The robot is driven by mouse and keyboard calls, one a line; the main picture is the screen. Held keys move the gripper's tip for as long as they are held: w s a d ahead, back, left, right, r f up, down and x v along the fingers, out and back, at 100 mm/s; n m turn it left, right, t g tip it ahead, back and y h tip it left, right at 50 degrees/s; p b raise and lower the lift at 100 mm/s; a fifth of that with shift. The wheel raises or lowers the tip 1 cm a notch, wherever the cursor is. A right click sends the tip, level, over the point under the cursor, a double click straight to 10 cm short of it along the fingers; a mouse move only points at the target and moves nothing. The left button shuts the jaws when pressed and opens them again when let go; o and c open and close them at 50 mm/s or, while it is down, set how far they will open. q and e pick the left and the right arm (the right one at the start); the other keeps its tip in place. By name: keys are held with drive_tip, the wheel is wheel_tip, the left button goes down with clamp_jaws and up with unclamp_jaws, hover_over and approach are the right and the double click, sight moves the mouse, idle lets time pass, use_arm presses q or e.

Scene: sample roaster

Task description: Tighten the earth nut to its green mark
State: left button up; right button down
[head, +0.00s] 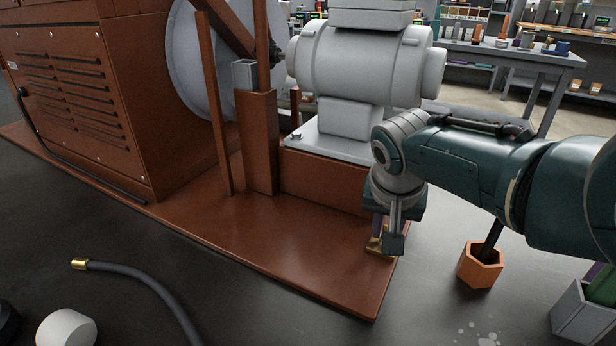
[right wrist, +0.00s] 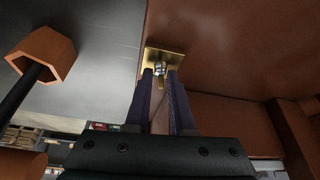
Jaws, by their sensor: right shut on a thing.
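A small brass plate (head: 374,245) sits at the front right corner of the red-brown machine base (head: 290,250). It also shows in the right wrist view (right wrist: 176,57), with the small metallic earth nut (right wrist: 159,69) on it. My right gripper (head: 381,232) reaches down to the plate. In the right wrist view its two purple fingers (right wrist: 160,78) are on either side of the nut, shut on it. The fingers and wrist hide much of the nut in the head view. I cannot make out a green mark. My left gripper is not in view.
A grey motor (head: 355,65) stands on the base behind my right arm. An orange hexagonal holder (head: 480,268) with a dark rod stands on the floor to the right. A dark hose with a brass end (head: 80,264) lies at the front left. The base's front is clear.

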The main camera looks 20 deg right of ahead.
idle(0.4)
drive_tip(key=c, duration=0.8)
unclamp_jaws()
drive_tip(key=shift+s+r+p, duration=0.1)
drive_tip(key=shift+r+p, duration=0.25)
drive_tip(key=p+v, duration=0.7)
drive_tip(key=v, duration=0.2)
drive_tip(key=shift+s+a, duration=0.1)
